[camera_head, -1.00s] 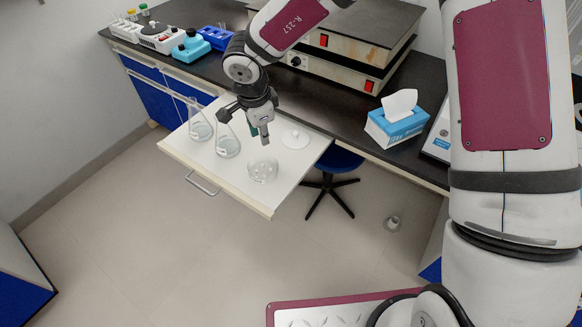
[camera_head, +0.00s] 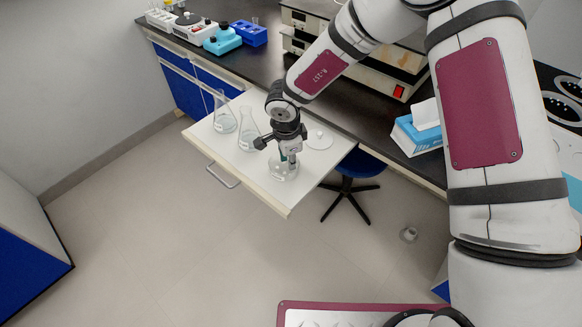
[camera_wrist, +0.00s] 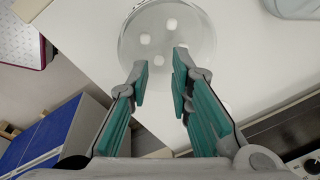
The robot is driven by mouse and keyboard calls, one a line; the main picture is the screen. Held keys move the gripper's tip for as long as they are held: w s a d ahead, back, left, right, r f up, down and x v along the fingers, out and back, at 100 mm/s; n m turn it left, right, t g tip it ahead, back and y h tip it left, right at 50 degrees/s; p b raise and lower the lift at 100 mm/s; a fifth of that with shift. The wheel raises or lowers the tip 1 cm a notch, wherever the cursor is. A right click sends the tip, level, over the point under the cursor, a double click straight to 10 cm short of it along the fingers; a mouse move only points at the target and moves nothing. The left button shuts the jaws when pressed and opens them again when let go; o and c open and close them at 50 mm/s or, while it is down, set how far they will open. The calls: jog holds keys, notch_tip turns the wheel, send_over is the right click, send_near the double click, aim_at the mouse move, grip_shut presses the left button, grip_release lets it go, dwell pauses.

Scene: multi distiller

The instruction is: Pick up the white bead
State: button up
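Several small white beads lie in a round clear glass dish; one white bead (camera_wrist: 158,60) is nearest the fingertips in the wrist view, and another white bead (camera_wrist: 171,24) is farther off. The dish (camera_wrist: 129,42) also shows in the head view (camera_head: 282,175) on the white pull-out board. My gripper (camera_wrist: 160,72) is open, its green-lined fingers apart with nothing between them that I can see. In the head view my gripper (camera_head: 290,158) points down at the dish. I cannot tell its exact height above the beads.
Two clear flasks, one flask (camera_head: 223,124) and another flask (camera_head: 247,141), stand left of the dish on the board (camera_head: 215,158). A round white piece (camera_head: 320,142) lies behind to the right. A tissue box (camera_head: 416,136) sits on the dark bench. A blue chair (camera_head: 361,165) stands below.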

jog(key=shift+w+d+f, duration=0.1)
jog(key=shift+w+f, duration=0.1)
jog(key=shift+f, duration=1.05)
jog(key=c, duration=0.5)
jog(key=shift+o, duration=0.2)
